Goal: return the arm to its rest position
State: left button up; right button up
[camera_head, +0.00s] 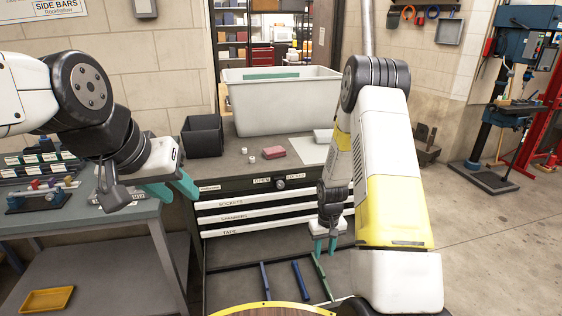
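My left arm comes in from the left, and its gripper (178,192) hangs in front of the left end of the drawer cabinet, near the grey workbench. Its teal fingers are apart, with nothing seen between them. My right arm, white and yellow, reaches down at right of centre. Its gripper (325,247) points down in front of the cabinet's lower drawers. Its teal fingers show a narrow gap with nothing seen in it. A green tube (321,277) lies low just below that gripper; I cannot tell any contact.
The drawer cabinet (240,184) bears a large white bin (283,108), a dark box (203,136) and a red block (273,152). Blue tubes (300,280) lie low in front. The grey workbench (100,217) stands left. The floor at right (500,240) is clear.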

jog(key=s+a+r+m+t, duration=0.1)
jog(key=s+r+t, duration=0.1)
jog(key=r, duration=1.2)
jog(key=s+a+r+t, duration=0.1)
jog(key=s+a+r, duration=0.1)
jog(key=r, duration=1.1)
jog(key=s+a+r+t+y, duration=0.2)
jog(key=s+a+r+t, duration=0.1)
jog(key=s+r, duration=1)
jog(key=s, duration=0.3)
jog(key=shift+s+a+r, duration=0.15)
jog(key=shift+s+r, duration=0.05)
jog(key=shift+s, duration=0.1)
